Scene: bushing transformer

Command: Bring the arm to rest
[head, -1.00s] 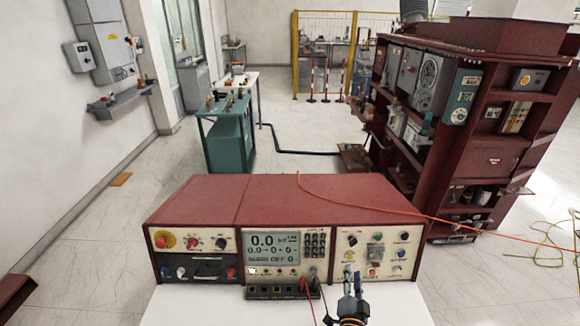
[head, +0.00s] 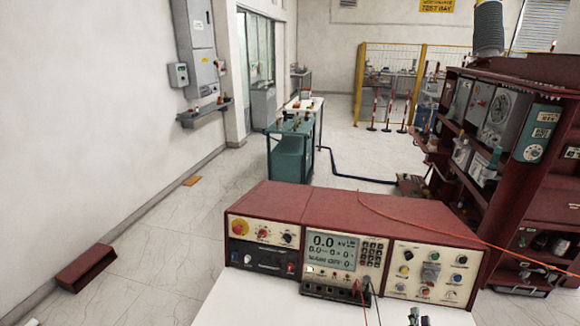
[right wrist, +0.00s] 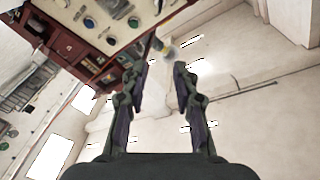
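My right gripper (head: 418,317) shows only as fingertips at the bottom edge of the head view, in front of the right part of the red test set (head: 345,208). In the right wrist view, my right gripper (right wrist: 166,62) has its two fingers apart with nothing between them. The test set's control panel (right wrist: 98,22) is tilted at the top left there, apart from the fingers. The display (head: 332,252) reads 0.0. My left gripper is not in view.
The test set stands on a white table (head: 250,300). An orange cable (head: 440,232) runs across its top to the right. A dark red cabinet (head: 485,165) stands at the right, and a teal cart (head: 291,155) behind. Floor at the left is mostly clear.

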